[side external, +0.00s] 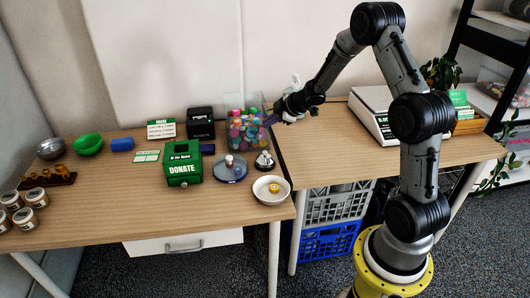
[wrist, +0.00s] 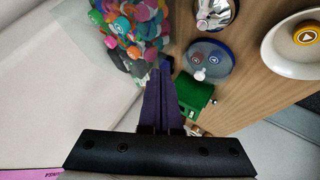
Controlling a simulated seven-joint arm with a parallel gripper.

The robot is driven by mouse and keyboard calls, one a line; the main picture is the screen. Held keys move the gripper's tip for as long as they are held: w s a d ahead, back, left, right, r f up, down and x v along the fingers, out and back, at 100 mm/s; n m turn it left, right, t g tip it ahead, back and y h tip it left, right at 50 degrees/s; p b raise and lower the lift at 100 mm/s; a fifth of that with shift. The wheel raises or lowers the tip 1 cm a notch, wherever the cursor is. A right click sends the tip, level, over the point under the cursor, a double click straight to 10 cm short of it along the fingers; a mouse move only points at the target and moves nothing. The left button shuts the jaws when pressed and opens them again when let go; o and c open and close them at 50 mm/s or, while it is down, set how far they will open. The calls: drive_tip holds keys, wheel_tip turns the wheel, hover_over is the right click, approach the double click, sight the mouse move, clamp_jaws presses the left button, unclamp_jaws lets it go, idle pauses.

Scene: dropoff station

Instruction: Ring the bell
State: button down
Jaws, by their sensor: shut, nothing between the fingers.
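The silver bell (side external: 264,161) stands on the wooden table near its right edge, between the blue round tray and the white bowl. In the wrist view the bell (wrist: 214,12) is at the top, partly cut off by the frame edge. My gripper (side external: 272,119) is in the air behind and above the bell, close to the container of colourful caps. In the wrist view my gripper's purple fingers (wrist: 160,95) are together with nothing between them. The fingers are apart from the bell.
The clear container of colourful caps (side external: 245,130) stands behind the bell. The blue round tray (side external: 219,174) is left of it, the white bowl (side external: 262,193) in front. A green donation box (side external: 183,163) is further left. A scale (side external: 369,110) stands on the right table.

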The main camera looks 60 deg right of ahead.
drive_tip(key=shift+f, duration=4.35)
drive_tip(key=shift+f, duration=0.1)
drive_tip(key=shift+f, duration=0.3)
drive_tip(key=shift+f, duration=0.55)
drive_tip(key=shift+r, duration=1)
wheel_tip(320, 180, up, 5)
